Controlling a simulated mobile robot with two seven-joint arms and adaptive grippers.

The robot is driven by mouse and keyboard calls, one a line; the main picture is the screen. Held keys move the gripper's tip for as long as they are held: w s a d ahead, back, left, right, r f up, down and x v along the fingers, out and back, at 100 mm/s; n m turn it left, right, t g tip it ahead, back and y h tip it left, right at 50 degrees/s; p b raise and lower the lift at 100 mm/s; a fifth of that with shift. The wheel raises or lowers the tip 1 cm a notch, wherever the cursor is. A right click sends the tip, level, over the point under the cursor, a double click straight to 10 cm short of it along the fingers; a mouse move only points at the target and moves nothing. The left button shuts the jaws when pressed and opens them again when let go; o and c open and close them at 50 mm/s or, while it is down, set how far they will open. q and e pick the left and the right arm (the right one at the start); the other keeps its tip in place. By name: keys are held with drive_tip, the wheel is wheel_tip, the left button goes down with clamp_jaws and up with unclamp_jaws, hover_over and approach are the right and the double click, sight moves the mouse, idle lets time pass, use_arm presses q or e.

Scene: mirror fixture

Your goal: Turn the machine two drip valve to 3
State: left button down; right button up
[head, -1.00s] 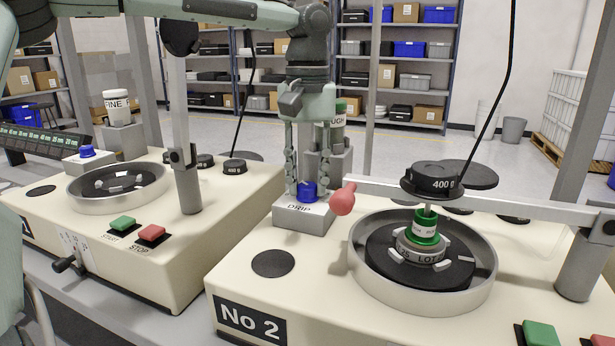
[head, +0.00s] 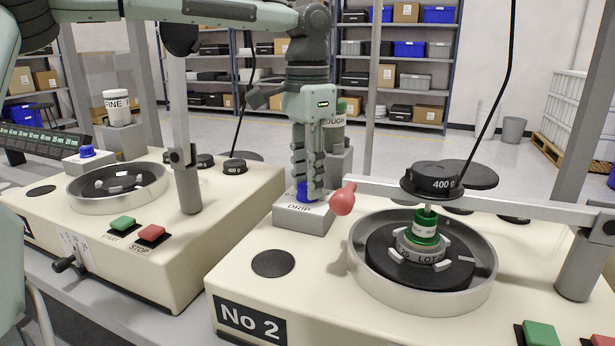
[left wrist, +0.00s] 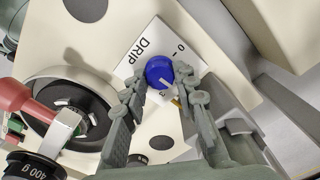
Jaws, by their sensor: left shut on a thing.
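The machine two drip valve is a blue knob (head: 302,197) on a light grey block labelled DRIP (head: 303,220), at the back left of the No 2 machine. In the left wrist view the knob (left wrist: 159,71) shows a pale pointer line on its lower right side. A 0 is printed near the plate's upper edge; the other marks are partly covered. My left gripper (head: 307,191) points down over the block, its fingers shut on the knob from both sides. In the head view the fingers hide part of the knob. My right gripper is not in view.
A container (head: 335,135) stands behind the gripper. The left machine has its own blue knob (head: 87,151).

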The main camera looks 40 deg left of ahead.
use_arm(q)
drive_tip(key=m, duration=0.4)
drive_tip(key=shift+m, duration=0.3)
drive_tip(key=m, duration=0.4)
drive_tip(key=shift+m, duration=0.4)
drive_tip(key=c, duration=1.2)
unclamp_jaws()
wheel_tip(320, 180, up, 12)
drive_tip(key=shift+s+f, duration=0.1)
